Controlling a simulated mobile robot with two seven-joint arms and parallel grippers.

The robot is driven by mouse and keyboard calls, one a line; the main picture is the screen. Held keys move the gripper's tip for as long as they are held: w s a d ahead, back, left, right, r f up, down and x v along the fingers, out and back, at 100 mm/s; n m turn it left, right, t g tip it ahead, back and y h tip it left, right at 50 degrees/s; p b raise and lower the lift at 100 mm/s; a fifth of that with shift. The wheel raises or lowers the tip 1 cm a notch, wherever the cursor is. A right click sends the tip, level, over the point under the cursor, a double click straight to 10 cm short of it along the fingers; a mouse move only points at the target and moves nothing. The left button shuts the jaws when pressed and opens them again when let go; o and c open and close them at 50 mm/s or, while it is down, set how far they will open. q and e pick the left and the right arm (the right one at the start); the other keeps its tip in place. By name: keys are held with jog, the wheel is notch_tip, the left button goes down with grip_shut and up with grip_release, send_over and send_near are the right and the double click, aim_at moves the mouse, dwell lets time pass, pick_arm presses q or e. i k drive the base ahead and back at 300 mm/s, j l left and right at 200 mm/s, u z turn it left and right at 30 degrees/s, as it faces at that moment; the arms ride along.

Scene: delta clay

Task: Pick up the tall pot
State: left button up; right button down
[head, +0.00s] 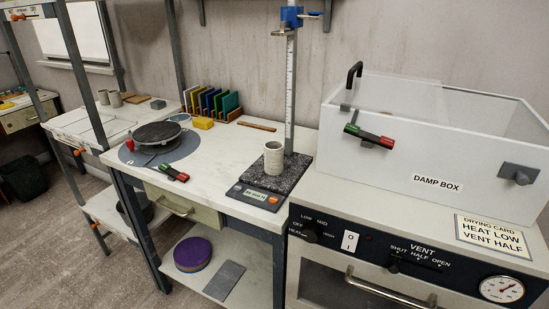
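A pale, speckled, tall cylindrical pot (273,158) stands upright on a dark granite slab (292,172), just in front of a vertical measuring column. Its mouth is open at the top, and its front and left sides are unobstructed from this view. Two smaller-looking pale pots (115,98) stand close together on the far left bench. Neither of my grippers is in view, and nothing touches the tall pot except the slab under it.
The measuring column (291,90) rises right behind the pot. A digital display unit (258,195) lies in front. The damp box (440,135) stands to the right on the oven unit. The wheel (156,134) is left; bare worktop (228,160) lies between.

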aim_at(273, 150)
jog(key=k+j+u, duration=0.15)
jog(key=j+u, duration=0.2)
jog(key=j, duration=1.05)
jog(key=j+u, duration=0.35)
jog(key=j, duration=1)
